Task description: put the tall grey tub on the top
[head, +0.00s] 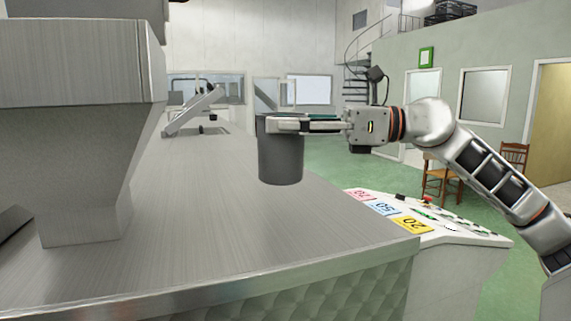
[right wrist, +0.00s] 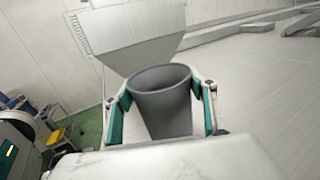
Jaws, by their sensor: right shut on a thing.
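The tall grey tub (head: 281,158) is upright at the right part of the steel top (head: 200,210) in the head view. My right gripper (head: 290,124) reaches in from the right and is shut around the tub near its rim. In the right wrist view the tub (right wrist: 163,105) sits between the two teal-padded fingers (right wrist: 162,115), its open mouth facing up. The tub's base looks to be on the top or just above it; I cannot tell which. My left gripper is not in view.
A large steel hopper (head: 75,130) stands on the left of the top. A control panel with coloured labels (head: 410,222) is beside the top's right edge. A chair (head: 440,185) stands on the green floor beyond. The middle of the top is clear.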

